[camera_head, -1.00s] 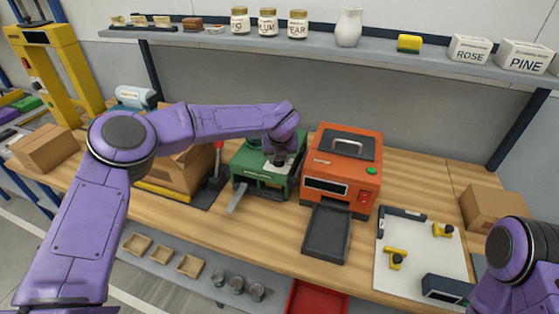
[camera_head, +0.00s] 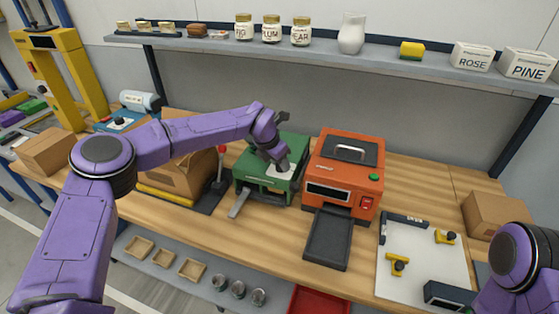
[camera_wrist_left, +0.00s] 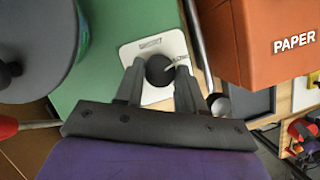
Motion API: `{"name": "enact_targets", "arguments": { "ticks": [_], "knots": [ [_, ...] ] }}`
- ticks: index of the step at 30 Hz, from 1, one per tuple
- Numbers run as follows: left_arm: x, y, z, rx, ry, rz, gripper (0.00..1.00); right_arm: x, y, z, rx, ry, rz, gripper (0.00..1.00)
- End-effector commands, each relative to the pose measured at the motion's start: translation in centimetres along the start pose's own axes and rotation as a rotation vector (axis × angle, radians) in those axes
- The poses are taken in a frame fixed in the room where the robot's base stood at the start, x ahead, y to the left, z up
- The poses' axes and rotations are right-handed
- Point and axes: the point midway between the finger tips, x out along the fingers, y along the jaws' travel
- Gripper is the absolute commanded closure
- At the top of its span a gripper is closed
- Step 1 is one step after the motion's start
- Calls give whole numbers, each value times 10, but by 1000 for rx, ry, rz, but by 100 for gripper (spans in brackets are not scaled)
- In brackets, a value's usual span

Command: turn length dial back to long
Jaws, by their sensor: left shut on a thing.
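The length dial (camera_wrist_left: 160,70) is a small dark round knob on a white plate (camera_wrist_left: 152,98) with small lettering. The plate sits on top of the green machine (camera_wrist_left: 95,70), which also shows mid-bench in the head view (camera_head: 250,171). A pale pointer line runs from the dial toward the lettering at its right; I cannot read the words surely. My left gripper (camera_wrist_left: 159,72) points down over the plate, shut on the dial, one finger on each side. In the head view my wrist hides the dial. My right gripper is out of view; only part of that arm shows.
An orange machine (camera_head: 347,165) with a dark tray stands close to the right of the green one. A red-knobbed lever (camera_head: 221,165) and a cardboard box (camera_head: 180,172) stand close at left. A shelf (camera_head: 330,47) with jars runs behind, above.

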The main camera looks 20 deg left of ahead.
Motion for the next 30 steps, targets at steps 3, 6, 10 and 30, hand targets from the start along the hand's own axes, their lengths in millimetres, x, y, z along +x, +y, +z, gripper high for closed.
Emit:
{"name": "enact_targets", "arguments": {
  "ticks": [3, 6, 10, 30],
  "knots": [
    [1, 0, 0, 57, 0, -24, 92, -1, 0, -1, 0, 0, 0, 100],
    [1, 0, 0, 94, -1, -39, 92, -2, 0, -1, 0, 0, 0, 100],
    [1, 0, 0, 126, 0, -53, 92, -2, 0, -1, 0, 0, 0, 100],
    [1, 0, 0, 149, 2, -62, 37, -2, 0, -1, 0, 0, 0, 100]
  ]
}}
